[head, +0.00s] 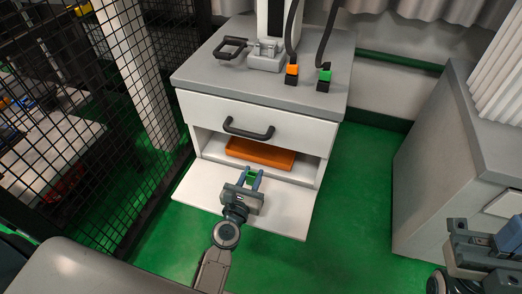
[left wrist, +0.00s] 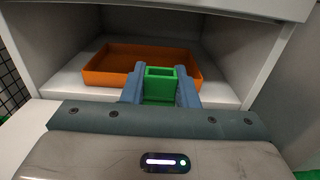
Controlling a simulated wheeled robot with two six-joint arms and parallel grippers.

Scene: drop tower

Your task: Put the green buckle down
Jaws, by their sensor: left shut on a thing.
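The green buckle (left wrist: 160,86) is held between the two blue-grey fingers of my left gripper (head: 251,178). It also shows in the head view (head: 251,178) as a small green piece between the fingertips. In the left wrist view, the gripper (left wrist: 160,90) is shut on the buckle in front of an orange tray (left wrist: 108,72). In the head view, the gripper is over the lowered white flap (head: 195,190), near the cabinet opening. Whether the buckle touches anything below is hidden. My right gripper (head: 490,240) is at the lower right edge, partly cut off; its jaws are unclear.
The orange tray (head: 262,153) sits inside the open lower compartment of the grey cabinet (head: 185,78). A drawer with a black handle (head: 248,131) is above it. Orange (head: 291,74) and green (head: 324,80) cable connectors are on top. A black mesh fence (head: 90,130) stands left.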

